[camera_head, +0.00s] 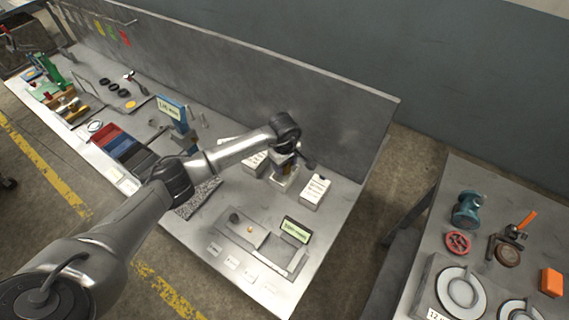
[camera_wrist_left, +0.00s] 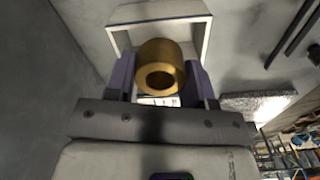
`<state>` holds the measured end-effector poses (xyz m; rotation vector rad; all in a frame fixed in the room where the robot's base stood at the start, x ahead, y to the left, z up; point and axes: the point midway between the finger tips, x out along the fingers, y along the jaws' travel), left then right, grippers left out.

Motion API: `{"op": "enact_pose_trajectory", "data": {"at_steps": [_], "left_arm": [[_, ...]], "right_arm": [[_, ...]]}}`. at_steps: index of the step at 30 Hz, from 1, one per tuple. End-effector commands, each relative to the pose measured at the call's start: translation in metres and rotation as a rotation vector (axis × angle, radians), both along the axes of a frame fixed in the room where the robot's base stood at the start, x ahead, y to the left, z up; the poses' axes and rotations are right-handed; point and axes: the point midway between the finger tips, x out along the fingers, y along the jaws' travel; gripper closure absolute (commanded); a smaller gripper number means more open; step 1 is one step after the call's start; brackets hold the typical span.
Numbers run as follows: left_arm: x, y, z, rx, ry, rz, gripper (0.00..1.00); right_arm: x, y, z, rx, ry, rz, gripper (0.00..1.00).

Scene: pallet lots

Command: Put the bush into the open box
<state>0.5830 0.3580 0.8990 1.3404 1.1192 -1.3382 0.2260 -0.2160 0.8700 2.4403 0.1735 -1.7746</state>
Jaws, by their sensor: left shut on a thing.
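The bush is a brass-coloured ring (camera_wrist_left: 161,68), held between the two fingers of my left gripper (camera_wrist_left: 160,85) in the left wrist view. My left gripper (camera_head: 288,164) is shut on it. In the head view the gripper hides most of the bush. The open box (camera_head: 283,185) is pale and stands under the gripper in the head view. Its pale rim (camera_wrist_left: 208,35) shows behind the bush in the wrist view. The bush overlaps the box opening there; I cannot tell how far above or inside it is. My right gripper is not in view.
A white labelled box (camera_head: 315,190) stands just right of the open box, and another (camera_head: 255,163) stands left of it. A grey tray with a green display (camera_head: 296,230) lies nearer the front edge. A grey wall panel (camera_head: 340,100) runs behind the bench.

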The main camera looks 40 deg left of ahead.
Motion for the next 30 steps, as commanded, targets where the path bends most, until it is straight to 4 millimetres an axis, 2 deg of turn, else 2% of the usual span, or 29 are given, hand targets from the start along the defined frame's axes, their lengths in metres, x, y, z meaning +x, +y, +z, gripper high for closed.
{"op": "enact_pose_trajectory", "data": {"at_steps": [14,15,22,30], "left_arm": [[0.0001,0.0,-0.0103,0.0,0.0,0.0,0.8],[-0.0001,-0.0001,-0.0108,0.0,0.001,0.0,0.48],[-0.0002,0.0,-0.0108,0.0,0.001,0.0,0.26],[-0.0001,-0.0002,-0.0089,0.0,0.0,0.0,0.26]], "right_arm": [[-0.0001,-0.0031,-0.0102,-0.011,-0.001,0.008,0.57],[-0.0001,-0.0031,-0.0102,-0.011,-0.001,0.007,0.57],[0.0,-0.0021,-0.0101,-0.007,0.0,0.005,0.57],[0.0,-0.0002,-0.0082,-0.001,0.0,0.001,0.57]]}}
